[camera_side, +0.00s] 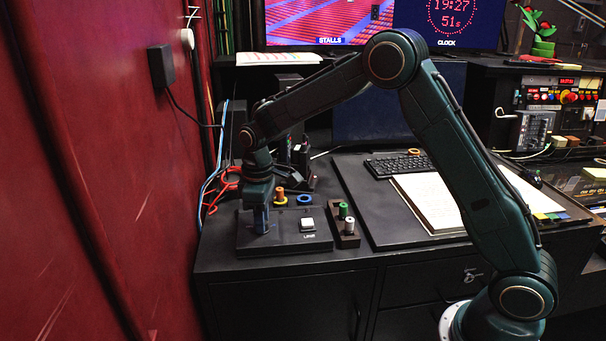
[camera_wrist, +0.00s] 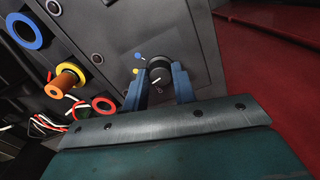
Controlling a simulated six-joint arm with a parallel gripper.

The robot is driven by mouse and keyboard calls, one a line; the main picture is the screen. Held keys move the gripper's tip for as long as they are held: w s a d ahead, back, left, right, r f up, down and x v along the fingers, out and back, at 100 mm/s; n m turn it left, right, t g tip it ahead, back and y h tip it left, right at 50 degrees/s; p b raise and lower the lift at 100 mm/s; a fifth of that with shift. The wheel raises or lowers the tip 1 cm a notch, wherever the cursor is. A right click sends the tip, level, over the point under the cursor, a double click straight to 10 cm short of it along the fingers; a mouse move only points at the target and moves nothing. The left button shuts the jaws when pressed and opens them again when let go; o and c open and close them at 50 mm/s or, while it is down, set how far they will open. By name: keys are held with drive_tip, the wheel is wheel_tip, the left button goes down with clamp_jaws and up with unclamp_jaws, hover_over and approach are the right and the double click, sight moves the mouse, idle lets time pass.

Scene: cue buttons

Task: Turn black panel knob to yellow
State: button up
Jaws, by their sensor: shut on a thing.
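The black knob (camera_wrist: 159,70) stands on the black panel (camera_wrist: 113,38) and shows between my fingers in the wrist view. A short white line on it points down and left in that view. A yellow dot (camera_wrist: 136,71) lies left of the knob, and a blue dot (camera_wrist: 138,56) lies above the yellow one. The line points below the yellow dot. My gripper (camera_wrist: 160,76) is shut on the knob, one blue finger on each side. In the side view my gripper (camera_side: 262,218) reaches down to the left part of the panel (camera_side: 285,242), and the knob is hidden.
The panel also carries a white button (camera_side: 308,224), a blue ring (camera_side: 304,199) and an orange spool (camera_side: 280,196) on a yellow ring. A small block with green and silver pegs (camera_side: 346,224) stands at its right. A red wall (camera_side: 110,150) rises at the left.

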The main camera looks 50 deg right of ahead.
drive_tip(key=m, duration=0.6)
idle(0.5)
drive_tip(key=o, duration=1)
drive_tip(key=shift+r, duration=0.2)
wheel_tip(320, 180, up, 14)
drive_tip(key=shift+f, duration=0.25)
drive_tip(key=shift+r, duration=0.1)
